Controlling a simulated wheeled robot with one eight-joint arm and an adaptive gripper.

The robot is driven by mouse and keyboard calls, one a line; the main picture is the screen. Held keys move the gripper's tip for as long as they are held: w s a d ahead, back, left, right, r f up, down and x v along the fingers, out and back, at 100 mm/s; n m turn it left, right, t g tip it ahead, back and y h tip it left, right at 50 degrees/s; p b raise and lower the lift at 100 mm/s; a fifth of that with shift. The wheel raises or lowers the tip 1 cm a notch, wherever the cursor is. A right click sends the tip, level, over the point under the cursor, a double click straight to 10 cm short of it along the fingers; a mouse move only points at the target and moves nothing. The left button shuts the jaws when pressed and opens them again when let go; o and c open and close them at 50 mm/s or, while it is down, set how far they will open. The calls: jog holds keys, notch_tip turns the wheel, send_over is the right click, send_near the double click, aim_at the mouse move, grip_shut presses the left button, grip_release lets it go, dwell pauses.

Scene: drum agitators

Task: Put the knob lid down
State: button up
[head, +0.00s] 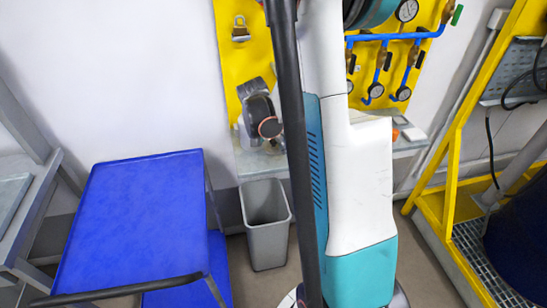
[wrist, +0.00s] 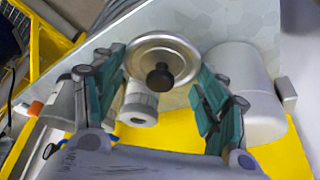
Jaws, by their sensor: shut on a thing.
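The knob lid (wrist: 163,48) is a round, shiny metal disc with a black knob (wrist: 160,77) at its middle. In the wrist view it sits between the two teal-padded fingers of my gripper (wrist: 161,68). My gripper is shut on the lid's rim from both sides. How high the lid is above the grey bench top (wrist: 235,22) is hard to tell. The lid cannot be made out in the head view, where my arm and a dark pole block part of the bench.
In the wrist view a large white cylinder (wrist: 242,90) stands right of my gripper, and a small pale cylinder (wrist: 138,104) shows beside the lid. The head view shows a blue cart (head: 135,215), a grey bin (head: 267,228) and a yellow gauge panel (head: 228,55).

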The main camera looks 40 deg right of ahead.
aim_at(274, 161)
jog(key=shift+f+b, duration=0.8)
jog(key=shift+f, duration=2.1)
jog(key=shift+f, duration=0.15)
jog(key=o, duration=0.9)
jog(key=p+v, duration=0.3)
jog(key=v, duration=0.9)
jog(key=shift+r+p, duration=0.2)
jog(key=shift+p, duration=0.15)
